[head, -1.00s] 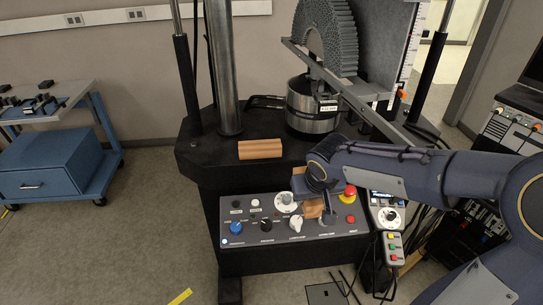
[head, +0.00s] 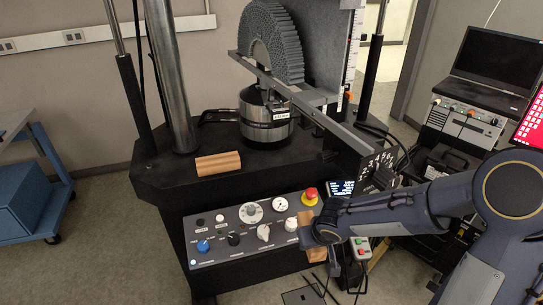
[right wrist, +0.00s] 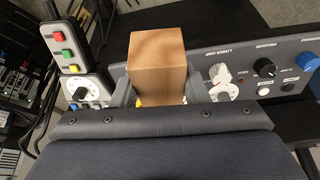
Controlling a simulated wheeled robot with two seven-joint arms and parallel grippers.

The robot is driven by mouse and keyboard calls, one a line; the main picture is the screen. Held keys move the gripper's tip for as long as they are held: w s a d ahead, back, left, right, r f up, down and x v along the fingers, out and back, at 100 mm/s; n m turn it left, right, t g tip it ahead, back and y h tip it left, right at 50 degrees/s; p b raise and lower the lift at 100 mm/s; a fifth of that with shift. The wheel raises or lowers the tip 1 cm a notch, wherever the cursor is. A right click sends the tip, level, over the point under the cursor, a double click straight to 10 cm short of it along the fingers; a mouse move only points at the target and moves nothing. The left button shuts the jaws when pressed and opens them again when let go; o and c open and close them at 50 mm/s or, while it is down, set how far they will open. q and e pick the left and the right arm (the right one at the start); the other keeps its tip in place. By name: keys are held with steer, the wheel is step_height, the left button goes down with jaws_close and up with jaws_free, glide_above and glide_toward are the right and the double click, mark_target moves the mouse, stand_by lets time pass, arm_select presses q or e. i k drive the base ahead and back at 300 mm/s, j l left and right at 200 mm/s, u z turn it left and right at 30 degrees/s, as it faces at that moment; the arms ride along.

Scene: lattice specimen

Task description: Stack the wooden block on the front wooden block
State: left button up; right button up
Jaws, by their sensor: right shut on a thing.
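A wooden block (head: 218,164) lies flat on the black machine table, near its front edge, in the head view. My right gripper (head: 309,238) is at the right end of the control panel, in front of the table and to the right of that block. It is shut on another wooden block (right wrist: 159,60), which stands up between the fingers in the right wrist view. In the head view the arm and gripper partly hide this held block. My left gripper is in neither view.
The control panel (head: 238,254) with knobs and a red stop button (head: 310,195) runs along the table front. A steel cylinder (head: 265,120) and a grey lattice arch (head: 272,45) stand behind. A steel column (head: 172,80) rises at left. The table around the lying block is clear.

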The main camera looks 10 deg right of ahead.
mark_target(218, 158)
steer(key=i+j+z, duration=0.2)
steer(key=j+z, duration=0.7)
steer(key=j, duration=0.15)
steer(key=j+z, duration=0.5)
steer(key=k+j+z, duration=0.1)
steer(key=j+z, duration=0.35)
steer(key=j, duration=0.25)
